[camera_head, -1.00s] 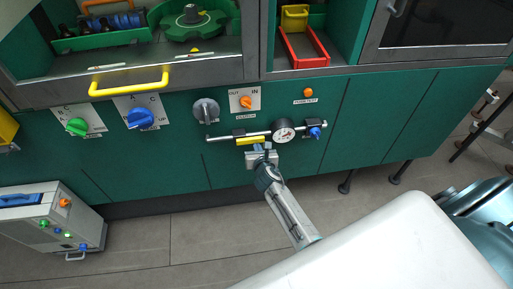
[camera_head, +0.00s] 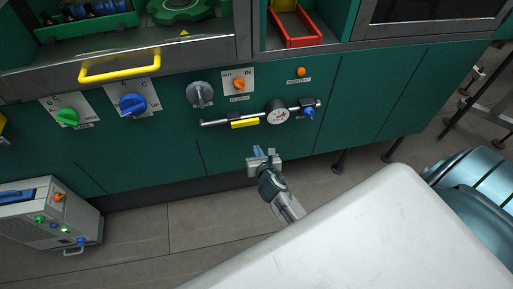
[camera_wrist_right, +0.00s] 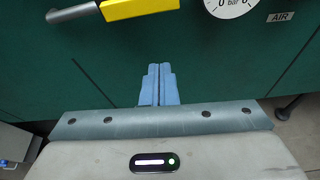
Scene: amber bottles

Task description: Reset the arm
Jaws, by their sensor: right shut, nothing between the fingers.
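My right gripper (camera_head: 258,153) is in front of the green cabinet, below the pipe with the yellow handle (camera_head: 245,124). Its blue fingers are together with nothing between them, as the right wrist view (camera_wrist_right: 159,84) also shows. The fingers are apart from the yellow handle, which lies at the top of the right wrist view (camera_wrist_right: 128,8). The right arm comes up from the lower right, partly hidden by a large white surface. My left gripper is not in view.
A round gauge (camera_head: 277,112) and a blue knob (camera_head: 308,113) sit on the pipe. A grey rotary knob (camera_head: 200,95), an orange knob (camera_head: 239,84), a blue knob (camera_head: 131,103) and a green knob (camera_head: 67,116) are on the cabinet front. A grey box (camera_head: 40,222) stands at left.

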